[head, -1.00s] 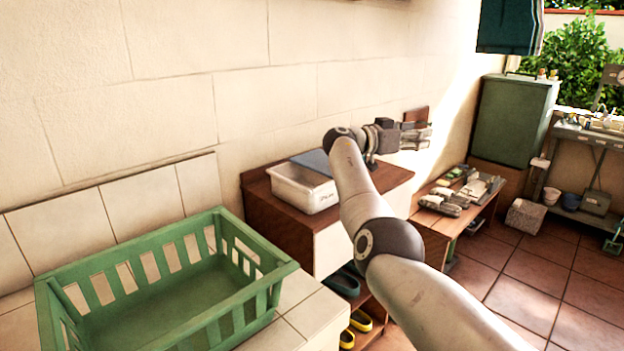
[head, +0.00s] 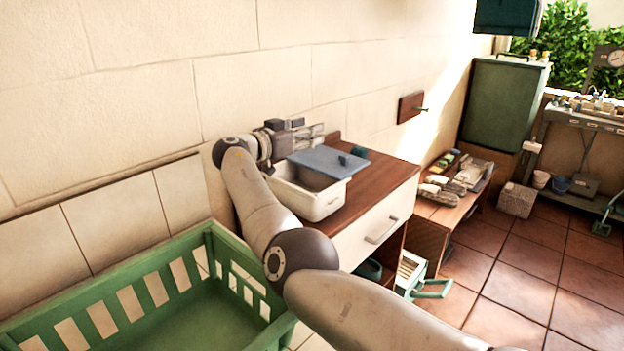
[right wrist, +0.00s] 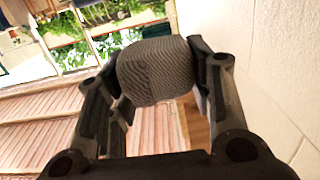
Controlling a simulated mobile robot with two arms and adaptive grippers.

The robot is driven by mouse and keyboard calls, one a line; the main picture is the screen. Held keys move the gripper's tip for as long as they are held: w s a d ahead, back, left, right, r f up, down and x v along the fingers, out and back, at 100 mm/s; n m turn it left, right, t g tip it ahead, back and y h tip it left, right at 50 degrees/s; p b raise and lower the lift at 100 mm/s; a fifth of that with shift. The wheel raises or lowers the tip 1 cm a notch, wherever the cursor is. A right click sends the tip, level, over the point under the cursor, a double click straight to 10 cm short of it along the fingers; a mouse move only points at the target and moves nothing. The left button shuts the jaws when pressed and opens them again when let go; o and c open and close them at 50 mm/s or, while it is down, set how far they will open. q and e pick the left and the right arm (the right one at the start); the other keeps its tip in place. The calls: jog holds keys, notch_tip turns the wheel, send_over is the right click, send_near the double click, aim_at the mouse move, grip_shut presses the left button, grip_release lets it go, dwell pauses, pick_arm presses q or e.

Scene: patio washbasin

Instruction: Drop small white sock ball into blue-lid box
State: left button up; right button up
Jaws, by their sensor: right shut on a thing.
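The white box (head: 312,206) stands on the wooden cabinet against the wall, its front part open. Its blue lid (head: 327,161) lies flat beside and partly over the box at its back right. My right gripper (head: 312,133) is at the wall side, appearing above and behind the box and lid in the head view. In the right wrist view it is shut on a rolled, ribbed sock ball (right wrist: 155,71), which looks grey there. My left gripper is not in view.
A green slatted basket (head: 150,290) is at the lower left. A low wooden bench (head: 440,212) with several small items stands right of the cabinet (head: 370,200). A dark wooden wall plate with a peg (head: 411,107) is above. Tiled floor is free at the right.

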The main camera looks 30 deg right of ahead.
jog(key=shift+w+f, duration=0.25)
jog(key=shift+f, duration=1.6)
jog(key=o, duration=0.7)
jog(key=shift+o, duration=1.6)
jog(key=shift+r, duration=0.25)
notch_tip(320, 180, up, 10)
jog(key=shift+f, duration=0.25)
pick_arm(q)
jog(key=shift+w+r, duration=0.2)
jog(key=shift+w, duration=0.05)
